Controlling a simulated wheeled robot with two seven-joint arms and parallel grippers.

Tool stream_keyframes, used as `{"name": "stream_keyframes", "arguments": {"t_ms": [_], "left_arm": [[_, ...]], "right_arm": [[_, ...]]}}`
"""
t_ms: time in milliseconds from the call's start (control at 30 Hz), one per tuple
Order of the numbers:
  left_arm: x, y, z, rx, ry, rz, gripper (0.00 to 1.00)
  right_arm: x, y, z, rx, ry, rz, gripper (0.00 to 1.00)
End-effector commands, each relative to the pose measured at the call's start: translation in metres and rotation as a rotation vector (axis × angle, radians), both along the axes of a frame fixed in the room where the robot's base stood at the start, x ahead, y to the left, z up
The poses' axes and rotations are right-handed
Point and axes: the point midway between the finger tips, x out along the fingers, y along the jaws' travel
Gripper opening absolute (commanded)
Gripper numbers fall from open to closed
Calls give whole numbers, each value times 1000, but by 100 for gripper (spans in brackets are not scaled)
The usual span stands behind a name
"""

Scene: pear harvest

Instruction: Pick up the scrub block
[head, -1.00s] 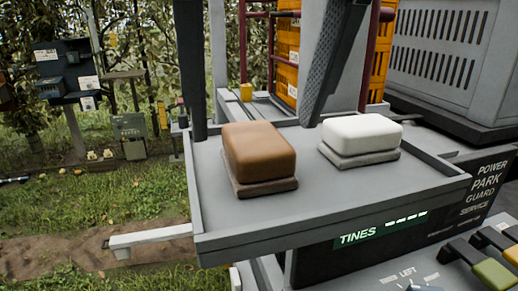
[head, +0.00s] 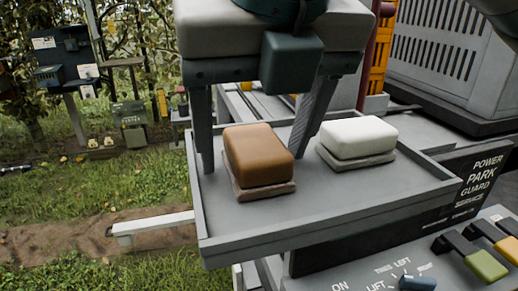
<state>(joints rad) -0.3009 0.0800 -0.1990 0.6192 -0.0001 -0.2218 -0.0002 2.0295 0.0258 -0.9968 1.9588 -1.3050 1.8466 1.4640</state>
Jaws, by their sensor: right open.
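Two rounded blocks, one brown (head: 258,153) and one white (head: 357,137), rest side by side on a grey tray (head: 330,208), each on a thin grey-brown base. No label shows which is the scrub block. My right gripper (head: 252,163) is open and points down over the brown block. One finger is to the left of the brown block; the other is behind its right side, in the gap toward the white block. The gripper holds nothing. Whether the fingers touch the brown block cannot be told. My left gripper is not in view.
The tray has a low raised rim. A control panel with levers (head: 487,264) and a knob (head: 416,283) is at the lower right. A grey vented housing (head: 450,60) stands behind right. A pale bar (head: 150,227) sticks out left over grass.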

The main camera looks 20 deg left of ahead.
Motion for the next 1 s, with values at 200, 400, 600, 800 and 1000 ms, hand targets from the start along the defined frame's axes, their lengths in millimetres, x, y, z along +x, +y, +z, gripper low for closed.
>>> {"name": "stream_keyframes", "arguments": {"t_ms": [200,400,600,800,1000], "left_arm": [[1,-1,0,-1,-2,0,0],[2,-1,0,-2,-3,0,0],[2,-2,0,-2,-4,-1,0],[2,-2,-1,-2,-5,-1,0],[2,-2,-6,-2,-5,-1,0]], "right_arm": [[0,0,0,0,0,0,69],[0,0,0,0,0,0,42],[0,0,1,1,-1,0,23],[0,0,2,1,-1,-1,22],[1,0,14,2,-3,-3,22]]}}
